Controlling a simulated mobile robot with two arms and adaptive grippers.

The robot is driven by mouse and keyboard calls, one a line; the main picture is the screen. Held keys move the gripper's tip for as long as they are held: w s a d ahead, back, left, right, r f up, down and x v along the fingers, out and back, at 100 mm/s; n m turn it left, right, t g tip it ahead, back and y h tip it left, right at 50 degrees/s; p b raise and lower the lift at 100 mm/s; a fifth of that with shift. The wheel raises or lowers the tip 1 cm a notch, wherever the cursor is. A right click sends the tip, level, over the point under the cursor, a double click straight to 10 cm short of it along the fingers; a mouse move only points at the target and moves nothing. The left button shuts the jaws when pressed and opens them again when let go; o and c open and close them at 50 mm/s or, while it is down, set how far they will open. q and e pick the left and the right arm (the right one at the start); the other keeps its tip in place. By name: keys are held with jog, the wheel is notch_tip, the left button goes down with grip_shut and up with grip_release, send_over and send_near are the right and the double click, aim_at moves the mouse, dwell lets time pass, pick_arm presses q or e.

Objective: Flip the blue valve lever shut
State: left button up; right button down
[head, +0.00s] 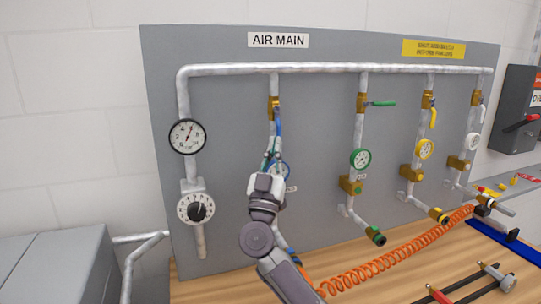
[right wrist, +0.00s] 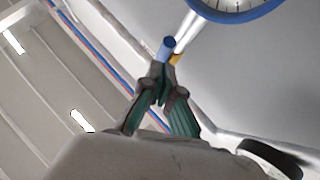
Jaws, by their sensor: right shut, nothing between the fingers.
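The blue valve lever (head: 278,122) hangs down along its pipe from a brass valve (head: 273,103), on the branch under the AIR MAIN sign. Its blue end (right wrist: 167,47) shows just past the fingertips in the right wrist view. My right gripper (head: 271,157) is below the lever, pointing up, in front of the blue-rimmed gauge (head: 286,170), which it partly hides. In the right wrist view the fingers (right wrist: 163,78) are shut with nothing held. I cannot tell whether the fingertips touch the lever. My left gripper is not in view.
To the right, branches carry a green lever (head: 382,103) sticking out sideways, and a yellow lever (head: 433,117) and a white lever (head: 481,113) pointing down. An orange coiled hose (head: 380,262) and clamps (head: 470,290) lie on the wooden bench (head: 400,275). Two dials are at left.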

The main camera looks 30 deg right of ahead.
jog(key=shift+w+d, duration=0.25)
jog(key=shift+d, duration=0.05)
